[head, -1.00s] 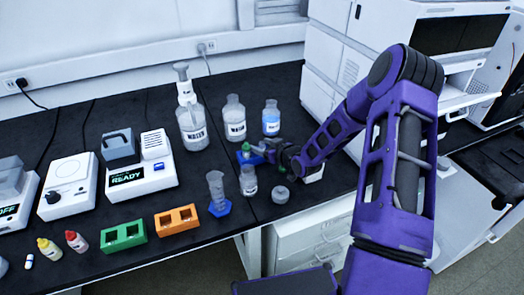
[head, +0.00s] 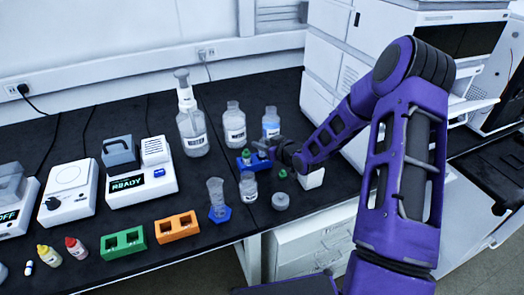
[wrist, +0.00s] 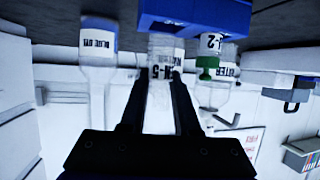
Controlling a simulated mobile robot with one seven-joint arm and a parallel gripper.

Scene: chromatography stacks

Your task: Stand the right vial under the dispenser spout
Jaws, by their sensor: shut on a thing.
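My gripper (head: 272,149) is at the blue rack (head: 244,165), behind the row of small containers. In the wrist view, which is upside down, its fingers (wrist: 160,82) are shut on a clear vial (wrist: 162,100) with a printed label. The held vial is against or just in front of the blue rack (wrist: 185,12); I cannot tell whether its base is clear of it. A green-capped vial (wrist: 208,62) labelled "-2" is beside it; its green cap (head: 246,152) shows in the head view. The dispenser (head: 192,125) is a white-topped bottle at the back left; its spout is hard to make out.
A clear bottle (head: 235,128) and a blue-liquid bottle (head: 271,122) stand behind the rack. In front are a small bottle (head: 248,187), a grey round pot (head: 281,201), a blue-based cylinder (head: 217,200) and a green object (head: 282,173). A white instrument (head: 330,70) stands right.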

